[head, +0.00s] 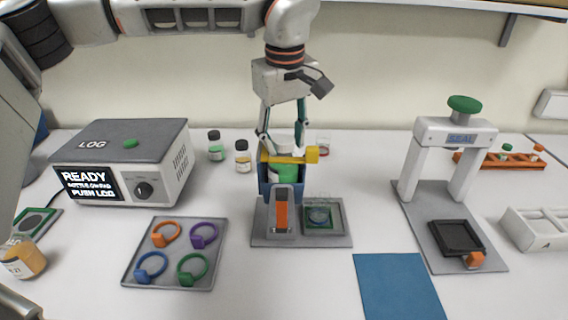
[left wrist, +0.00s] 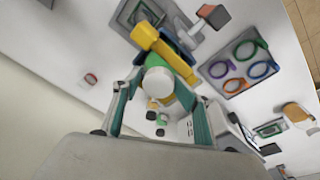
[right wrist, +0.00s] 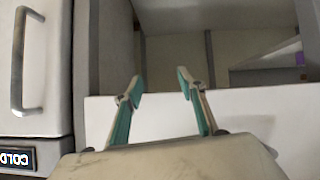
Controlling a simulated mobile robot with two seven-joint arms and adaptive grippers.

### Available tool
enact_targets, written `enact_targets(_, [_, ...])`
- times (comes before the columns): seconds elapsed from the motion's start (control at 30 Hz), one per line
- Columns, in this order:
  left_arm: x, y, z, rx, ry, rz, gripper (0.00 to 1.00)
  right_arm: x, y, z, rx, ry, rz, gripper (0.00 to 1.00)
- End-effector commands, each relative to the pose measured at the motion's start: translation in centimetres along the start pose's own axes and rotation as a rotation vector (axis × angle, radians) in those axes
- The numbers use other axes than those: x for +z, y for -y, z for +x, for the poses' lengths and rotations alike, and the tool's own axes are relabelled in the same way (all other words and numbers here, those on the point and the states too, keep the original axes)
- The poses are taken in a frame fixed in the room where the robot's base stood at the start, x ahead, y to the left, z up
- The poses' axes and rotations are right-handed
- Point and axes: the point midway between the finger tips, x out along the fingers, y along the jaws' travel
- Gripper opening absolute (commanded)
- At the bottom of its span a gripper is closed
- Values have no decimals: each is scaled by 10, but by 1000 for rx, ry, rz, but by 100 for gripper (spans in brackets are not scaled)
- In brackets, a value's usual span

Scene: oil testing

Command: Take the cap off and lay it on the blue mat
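A bottle with a green label (head: 287,171) stands in a blue holder with a yellow clamp bar (head: 312,154). Its white cap (head: 284,144) is on top; the cap also shows in the left wrist view (left wrist: 158,81). My left gripper (head: 284,147) points down from above, its fingers open on either side of the cap, with small gaps seeming to show. The blue mat (head: 400,288) lies bare at the front, right of the holder. My right gripper (right wrist: 157,88) is open and empty, facing a white surface; it does not show in the head view.
A tray (head: 130,265) with coloured rings lies at front left, below the LOG machine (head: 120,160). Small bottles (head: 243,157) stand behind, left of the holder. The SEAL press (head: 458,135) stands right of it. The table between holder and press is clear.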

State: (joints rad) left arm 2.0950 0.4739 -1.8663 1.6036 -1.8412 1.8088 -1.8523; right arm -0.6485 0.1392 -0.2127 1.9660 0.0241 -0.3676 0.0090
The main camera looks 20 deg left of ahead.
Motion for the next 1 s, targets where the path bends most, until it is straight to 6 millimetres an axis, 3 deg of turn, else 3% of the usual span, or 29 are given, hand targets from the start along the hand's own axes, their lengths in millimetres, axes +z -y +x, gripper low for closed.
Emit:
enact_targets(0.37, [-1, 0, -4, 1, -2, -1, 42, 0, 0, -2, -1, 6, -1, 40])
enact_targets(1.0, [-9, -4, -56, 2, -1, -1, 42, -48, -7, -32, 1, -2, 0, 40])
